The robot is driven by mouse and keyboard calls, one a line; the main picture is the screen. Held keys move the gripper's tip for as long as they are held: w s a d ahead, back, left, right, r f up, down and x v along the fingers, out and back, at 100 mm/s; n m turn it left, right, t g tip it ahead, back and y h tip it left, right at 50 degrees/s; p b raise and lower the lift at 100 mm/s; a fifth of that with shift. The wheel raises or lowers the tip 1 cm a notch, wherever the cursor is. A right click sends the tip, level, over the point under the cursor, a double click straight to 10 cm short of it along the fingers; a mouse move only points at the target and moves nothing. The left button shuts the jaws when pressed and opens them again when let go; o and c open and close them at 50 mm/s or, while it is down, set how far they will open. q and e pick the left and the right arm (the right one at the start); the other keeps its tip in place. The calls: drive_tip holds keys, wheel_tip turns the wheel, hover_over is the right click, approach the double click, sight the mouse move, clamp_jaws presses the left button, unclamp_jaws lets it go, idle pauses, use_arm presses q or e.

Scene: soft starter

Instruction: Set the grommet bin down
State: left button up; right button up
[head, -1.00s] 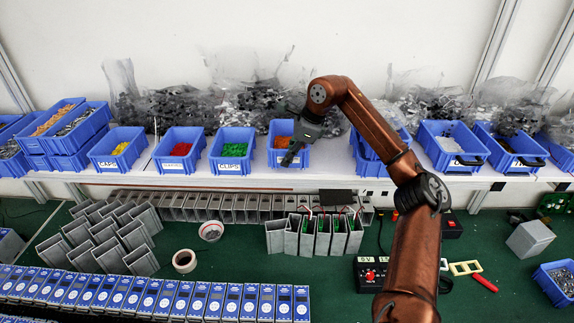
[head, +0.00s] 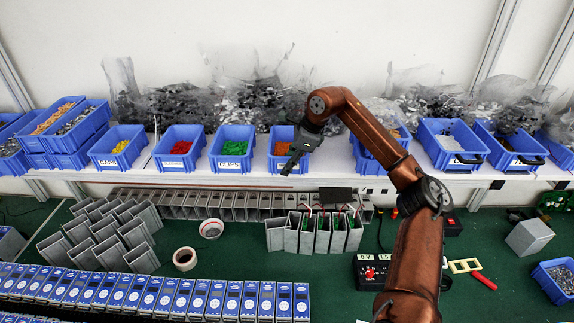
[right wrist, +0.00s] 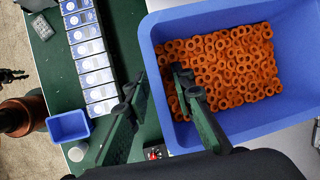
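The grommet bin (head: 282,164) is a blue open bin of orange rings. It stands on the white shelf, level with the bins beside it. In the right wrist view the bin (right wrist: 215,146) fills the right side, with the orange grommets (right wrist: 228,70) inside. My right gripper (head: 288,172) is at its front wall. In the right wrist view its fingers (right wrist: 160,80) straddle that wall, one inside and one outside, and look spread apart. A dark claw-like part at the left edge of that view looks like my left gripper (right wrist: 12,75); its fingers are too small to read.
The green clips bin (head: 231,165) stands close on the left. Another blue bin (head: 370,166) is to the right, partly behind my right arm. Grey open housings (head: 316,240) stand on the green bench below. The white shelf (head: 335,178) shows bare between the bins.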

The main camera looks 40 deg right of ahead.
drive_tip(key=shift+r, duration=0.2)
drive_tip(key=shift+s+d+r, duration=0.1)
drive_tip(key=shift+r, duration=0.2)
drive_tip(key=b+v, duration=0.1)
drive_tip(key=v, duration=1)
drive_tip(key=shift+r, duration=0.1)
